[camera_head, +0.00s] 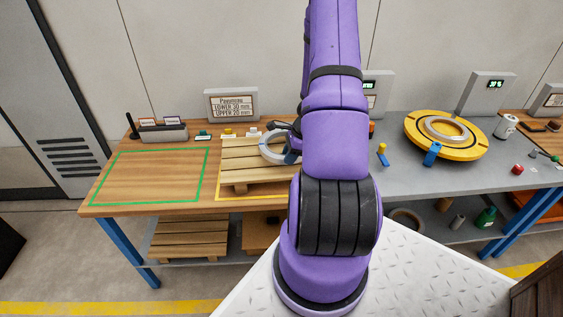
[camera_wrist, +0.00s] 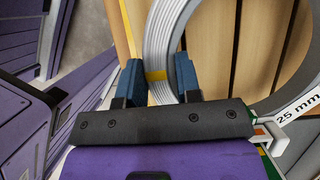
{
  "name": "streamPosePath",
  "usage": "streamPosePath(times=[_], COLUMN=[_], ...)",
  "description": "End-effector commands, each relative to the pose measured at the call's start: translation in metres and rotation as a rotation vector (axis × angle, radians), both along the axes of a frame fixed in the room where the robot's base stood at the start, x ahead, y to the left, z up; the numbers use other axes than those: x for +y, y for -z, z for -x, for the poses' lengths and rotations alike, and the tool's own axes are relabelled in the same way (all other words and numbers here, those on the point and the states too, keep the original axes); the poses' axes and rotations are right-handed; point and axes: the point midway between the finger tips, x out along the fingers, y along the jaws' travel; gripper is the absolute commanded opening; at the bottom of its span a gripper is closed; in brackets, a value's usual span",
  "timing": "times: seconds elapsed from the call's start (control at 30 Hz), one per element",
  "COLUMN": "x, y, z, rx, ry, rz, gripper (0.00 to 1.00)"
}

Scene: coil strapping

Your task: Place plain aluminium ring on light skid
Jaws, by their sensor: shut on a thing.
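My gripper is shut on the ring's wall. In the head view the ring (camera_head: 268,148) shows partly beside my arm, over the light wooden skid (camera_head: 234,172). My arm hides the ring's right side and much of the skid. The skid's slats (camera_wrist: 216,50) also lie behind the ring in the wrist view. I cannot tell whether the ring touches them.
A green-outlined area (camera_head: 150,178) on the bench left of the skid is empty. A yellow turntable (camera_head: 415,132) with another ring (camera_head: 446,129) stands on the right bench. A sign (camera_head: 231,104) stands behind the skid. A "25 mm" label (camera_wrist: 298,114) shows at the wrist view's right.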

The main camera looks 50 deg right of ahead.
Motion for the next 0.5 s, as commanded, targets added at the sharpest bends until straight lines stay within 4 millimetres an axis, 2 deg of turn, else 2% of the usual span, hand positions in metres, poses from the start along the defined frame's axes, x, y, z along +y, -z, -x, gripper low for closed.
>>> streamPosePath(times=[0.1,0.43,0.5], x=[0.003,0.008,0.008], y=[0.0,0.002,0.008], z=[-0.011,-0.027,-0.027], rx=[-0.001,-0.002,-0.001], ry=[-0.002,-0.003,0.003], rz=[0.002,0.002,0.001], gripper=[0.0,0.0,0.0])
